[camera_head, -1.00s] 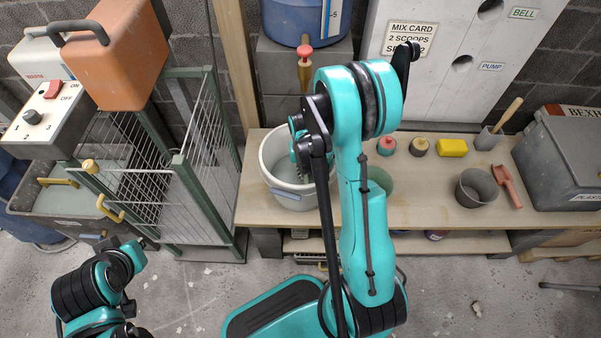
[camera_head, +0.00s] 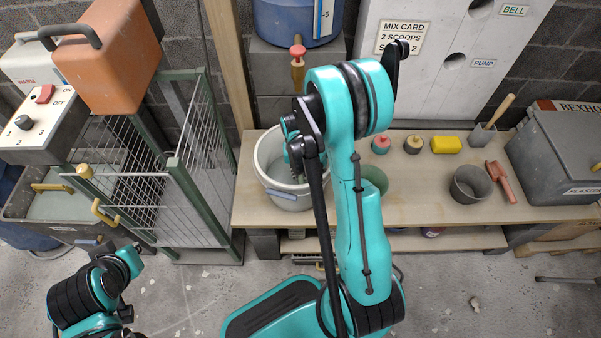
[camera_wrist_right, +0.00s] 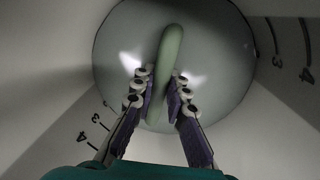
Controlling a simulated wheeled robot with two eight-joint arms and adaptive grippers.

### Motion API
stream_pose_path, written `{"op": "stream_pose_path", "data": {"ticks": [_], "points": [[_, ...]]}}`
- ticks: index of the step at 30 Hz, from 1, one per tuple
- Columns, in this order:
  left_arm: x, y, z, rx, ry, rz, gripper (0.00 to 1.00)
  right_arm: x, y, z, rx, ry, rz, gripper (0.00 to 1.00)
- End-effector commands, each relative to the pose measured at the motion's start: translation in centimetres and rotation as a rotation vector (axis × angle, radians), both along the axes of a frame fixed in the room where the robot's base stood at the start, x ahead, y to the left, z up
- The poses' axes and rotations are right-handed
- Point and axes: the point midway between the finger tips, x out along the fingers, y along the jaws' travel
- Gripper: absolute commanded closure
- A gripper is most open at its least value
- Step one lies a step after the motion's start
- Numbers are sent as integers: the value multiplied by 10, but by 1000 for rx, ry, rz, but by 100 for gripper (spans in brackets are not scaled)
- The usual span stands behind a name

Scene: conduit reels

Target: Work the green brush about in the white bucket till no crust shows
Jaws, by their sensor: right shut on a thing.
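The white bucket (camera_head: 290,198) stands on the bench, left of the middle in the head view. My right gripper (camera_head: 297,172) reaches down inside it, partly hidden by my own arm. In the right wrist view the gripper (camera_wrist_right: 163,100) is shut on the green brush (camera_wrist_right: 170,52), whose pale green handle lies between the fingers. The brush's bristles are hidden. The bucket's inner wall (camera_wrist_right: 275,95) bears dark marks with numbers. Its round floor (camera_wrist_right: 125,45) looks dim grey, with bright patches near the fingers; I cannot make out crust there.
Right of the bucket on the bench (camera_head: 420,210) are a green container (camera_head: 375,178), a yellow sponge (camera_head: 446,145), a dark grey pot (camera_head: 470,187) and a red scoop (camera_head: 503,185). A wire-sided machine guard (camera_head: 200,175) stands close on the left.

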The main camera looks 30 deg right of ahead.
Motion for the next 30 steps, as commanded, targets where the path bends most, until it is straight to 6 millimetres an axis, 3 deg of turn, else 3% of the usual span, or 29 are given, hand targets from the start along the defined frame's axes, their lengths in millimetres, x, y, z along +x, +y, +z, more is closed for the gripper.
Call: {"op": "stream_pose_path", "data": {"ticks": [14, 30], "points": [[0, 0, 3, 0, 0, 0, 100, 2, 5, 1, 0, 0, -1, 100], [0, 0, 36, 0, 0, 0, 100, 2, 5, 47, 0, 0, -1, 100]]}}
